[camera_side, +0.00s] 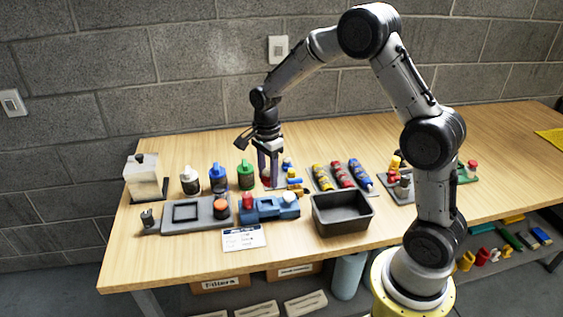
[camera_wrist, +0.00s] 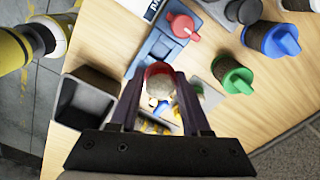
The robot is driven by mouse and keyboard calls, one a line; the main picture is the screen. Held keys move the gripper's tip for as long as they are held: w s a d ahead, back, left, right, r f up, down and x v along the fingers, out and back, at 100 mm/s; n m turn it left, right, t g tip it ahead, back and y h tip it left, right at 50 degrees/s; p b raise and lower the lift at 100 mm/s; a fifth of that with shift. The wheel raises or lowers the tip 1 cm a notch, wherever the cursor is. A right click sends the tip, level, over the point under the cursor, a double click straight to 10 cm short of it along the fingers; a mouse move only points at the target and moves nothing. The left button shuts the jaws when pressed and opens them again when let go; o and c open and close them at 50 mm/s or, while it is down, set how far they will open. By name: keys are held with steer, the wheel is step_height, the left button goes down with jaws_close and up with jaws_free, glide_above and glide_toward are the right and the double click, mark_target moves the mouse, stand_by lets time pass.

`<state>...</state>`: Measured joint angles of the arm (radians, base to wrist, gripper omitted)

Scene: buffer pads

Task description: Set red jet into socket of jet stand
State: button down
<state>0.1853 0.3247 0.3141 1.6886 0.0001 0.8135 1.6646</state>
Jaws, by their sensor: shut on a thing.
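My gripper (camera_wrist: 160,88) is shut on a red piece with a pale round face, which I take to be the red jet (camera_wrist: 152,70). In the side view my gripper (camera_side: 268,178) points down over the back middle of the table, and the red piece (camera_side: 266,182) shows low between its fingers. I cannot tell whether it touches the table. Just right of it is a small cluster of yellow and blue pieces (camera_side: 294,182), also visible between the fingers in the wrist view (camera_wrist: 155,126). I cannot make out which thing is the jet stand or its socket.
White-, blue- and green-topped bottles (camera_side: 246,175) stand left of my gripper. A blue fixture (camera_side: 268,209) with a red knob (camera_side: 247,201) and a dark bin (camera_side: 342,213) are in front. Yellow, red and blue items on dark trays (camera_side: 342,175) lie to the right.

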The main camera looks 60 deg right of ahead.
mark_target(267, 185)
steer(key=shift+a+f, duration=0.1)
steer(key=shift+a, duration=0.25)
steer(key=shift+f, duration=2.7)
steer(key=shift+f, duration=0.7)
steer(key=shift+r, duration=1.95)
steer(key=shift+f, duration=0.15)
steer(key=shift+f, duration=1.1)
steer(key=shift+f, duration=0.8)
steer(key=shift+w+r, duration=0.1)
